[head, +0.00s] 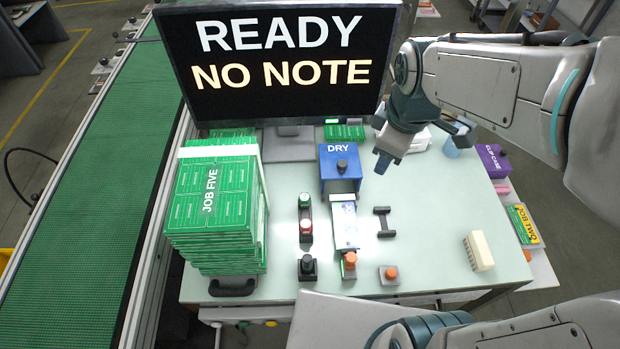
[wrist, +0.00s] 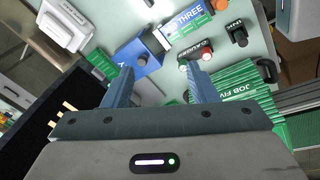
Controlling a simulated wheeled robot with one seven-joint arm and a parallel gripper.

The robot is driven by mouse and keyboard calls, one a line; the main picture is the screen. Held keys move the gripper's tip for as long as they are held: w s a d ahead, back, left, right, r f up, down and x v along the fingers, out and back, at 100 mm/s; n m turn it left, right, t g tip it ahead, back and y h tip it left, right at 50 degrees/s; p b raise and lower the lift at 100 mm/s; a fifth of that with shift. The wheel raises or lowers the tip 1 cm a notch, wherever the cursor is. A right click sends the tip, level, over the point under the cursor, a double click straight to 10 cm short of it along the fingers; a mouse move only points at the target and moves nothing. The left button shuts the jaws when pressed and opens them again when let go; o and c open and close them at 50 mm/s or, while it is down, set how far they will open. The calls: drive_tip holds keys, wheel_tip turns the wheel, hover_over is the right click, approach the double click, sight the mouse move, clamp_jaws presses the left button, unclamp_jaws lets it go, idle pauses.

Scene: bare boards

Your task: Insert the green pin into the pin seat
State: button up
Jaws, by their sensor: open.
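My gripper (head: 424,148) is open and empty, above the back right of the pale table. The wrist view also shows its two fingers (wrist: 158,80) apart with nothing between them. No pin seat can be told for sure. A grey block with an orange knob (head: 389,274) and a dark block with a black knob (head: 307,267) stand near the front edge. My gripper touches none of these.
A blue DRY box (head: 341,168) stands left of my gripper, before the monitor (head: 290,60). A tall JOB FIVE stack (head: 212,205) fills the left. A black handle-shaped piece (head: 383,222) and a cream block (head: 479,250) lie right. The right middle of the table is mostly clear.

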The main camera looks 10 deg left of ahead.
drive_tip(key=w+a+f+n+g, duration=0.1)
drive_tip(key=w+a+f+n, duration=0.3)
drive_tip(key=a+f+n, duration=0.4)
drive_tip(key=n+g+b, duration=0.1)
drive_tip(key=n+b, duration=0.1)
drive_tip(key=n, duration=0.9)
hover_over(303, 198)
wheel_tip(303, 198, down, 8)
drive_tip(key=shift+m+h, duration=0.3)
wheel_tip(303, 198, down, 13)
drive_tip(key=b, duration=0.8)
drive_tip(key=shift+r, duration=0.15)
drive_tip(key=c, duration=1)
